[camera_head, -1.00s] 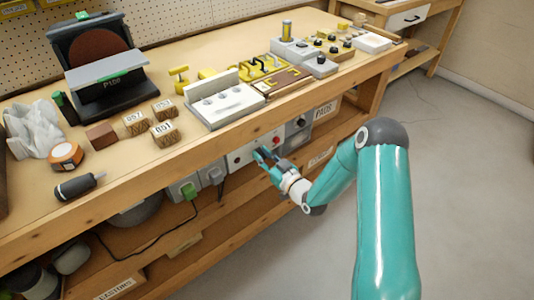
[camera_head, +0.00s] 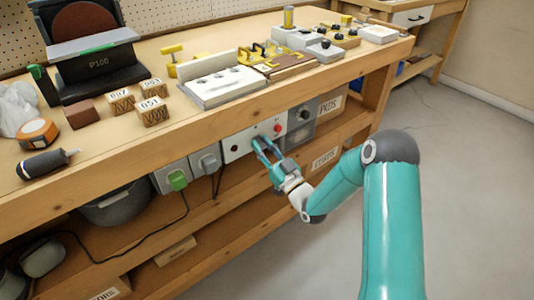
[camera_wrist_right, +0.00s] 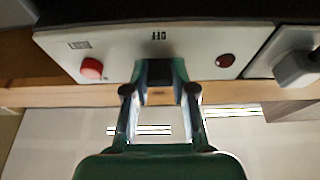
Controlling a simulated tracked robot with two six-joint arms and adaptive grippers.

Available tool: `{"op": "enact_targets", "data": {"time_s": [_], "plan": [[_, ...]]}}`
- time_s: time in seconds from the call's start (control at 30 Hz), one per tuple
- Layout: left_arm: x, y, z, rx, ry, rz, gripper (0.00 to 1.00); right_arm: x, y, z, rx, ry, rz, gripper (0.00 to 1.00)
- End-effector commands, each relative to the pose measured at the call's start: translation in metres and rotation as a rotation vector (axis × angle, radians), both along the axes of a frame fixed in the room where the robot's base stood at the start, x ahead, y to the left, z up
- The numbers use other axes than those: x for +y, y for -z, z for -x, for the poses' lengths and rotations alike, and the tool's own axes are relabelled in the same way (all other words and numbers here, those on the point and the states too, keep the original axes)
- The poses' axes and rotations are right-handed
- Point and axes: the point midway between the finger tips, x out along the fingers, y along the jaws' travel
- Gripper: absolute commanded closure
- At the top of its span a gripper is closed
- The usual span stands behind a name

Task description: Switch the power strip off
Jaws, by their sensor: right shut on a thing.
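The power strip's white panel (camera_head: 240,145) is mounted under the bench top's front edge. It bears a red button (camera_head: 277,127), which also shows at the left of the right wrist view (camera_wrist_right: 91,69). In that view an upside-down "OFF" mark and a dark red round lamp (camera_wrist_right: 225,60) are on the panel. My right gripper (camera_head: 264,148) is at the panel between the button and the lamp. In the wrist view its fingers (camera_wrist_right: 160,75) are close together at the panel's edge, shut on a dark switch part mostly hidden between them. My left gripper is out of view.
The bench top overhangs above; a lower shelf (camera_head: 235,195) runs below. The floor at right is clear.

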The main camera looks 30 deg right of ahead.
Motion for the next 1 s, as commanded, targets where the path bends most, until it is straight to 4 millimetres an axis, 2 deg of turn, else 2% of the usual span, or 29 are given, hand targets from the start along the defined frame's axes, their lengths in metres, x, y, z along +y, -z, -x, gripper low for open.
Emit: {"op": "enact_targets", "data": {"time_s": [0.3,0.33,0.47,0.5,0.83,1.0], "plan": [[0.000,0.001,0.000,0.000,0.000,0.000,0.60,0.000,0.002,0.000,0.002,0.000,-0.003,1.00],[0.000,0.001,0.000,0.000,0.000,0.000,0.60,0.000,0.002,0.000,0.002,0.000,-0.003,0.74],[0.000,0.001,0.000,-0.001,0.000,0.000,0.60,0.000,0.002,0.000,0.001,0.000,-0.003,0.52],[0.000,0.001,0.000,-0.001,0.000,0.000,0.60,0.000,0.002,0.000,0.001,-0.001,-0.002,0.50],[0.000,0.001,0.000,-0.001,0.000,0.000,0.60,0.000,0.002,0.002,-0.001,-0.001,-0.002,0.50],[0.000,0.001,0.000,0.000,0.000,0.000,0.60,-0.002,0.009,0.017,0.002,0.001,-0.002,0.50]]}}
